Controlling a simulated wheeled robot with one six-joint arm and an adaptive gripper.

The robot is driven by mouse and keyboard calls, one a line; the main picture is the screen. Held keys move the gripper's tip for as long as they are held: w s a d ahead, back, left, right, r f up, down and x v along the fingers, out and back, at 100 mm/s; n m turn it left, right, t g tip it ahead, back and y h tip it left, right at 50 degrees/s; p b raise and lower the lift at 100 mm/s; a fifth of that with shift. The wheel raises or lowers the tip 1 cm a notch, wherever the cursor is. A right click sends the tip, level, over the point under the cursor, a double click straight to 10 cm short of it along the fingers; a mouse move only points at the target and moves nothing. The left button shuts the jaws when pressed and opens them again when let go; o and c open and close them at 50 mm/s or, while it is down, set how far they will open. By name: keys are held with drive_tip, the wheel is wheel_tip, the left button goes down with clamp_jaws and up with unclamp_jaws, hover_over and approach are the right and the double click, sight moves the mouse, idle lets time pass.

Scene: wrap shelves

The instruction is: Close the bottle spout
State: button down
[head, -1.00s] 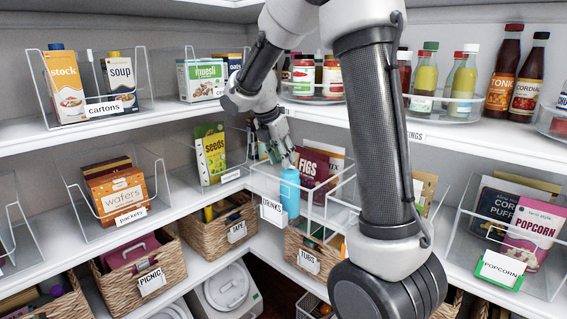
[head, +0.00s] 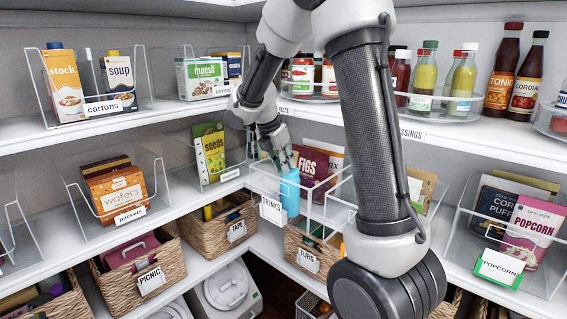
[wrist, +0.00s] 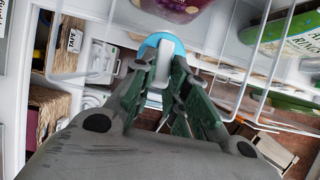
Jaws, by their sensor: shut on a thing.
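The blue bottle (head: 290,195) stands upright at the front corner of the clear bin labelled "DRINKS". My gripper (head: 287,167) reaches down to its top from behind. In the wrist view the bottle's blue top (wrist: 152,42) shows as a ring around a pale spout piece (wrist: 166,58). The green-padded fingers of my gripper (wrist: 170,78) are shut on this spout piece, one at each side. The fingers hide part of the spout, so its exact angle is hard to tell.
The shelf edge runs below; baskets (head: 222,222) stand underneath.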

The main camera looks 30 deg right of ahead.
drive_tip(key=shift+a+f+h, duration=0.2)
drive_tip(key=shift+h, duration=0.2)
drive_tip(key=c, duration=1.4)
unclamp_jaws()
drive_tip(key=v, duration=1.2)
drive_tip(key=shift+s+f, duration=0.1)
drive_tip(key=shift+s, duration=0.15)
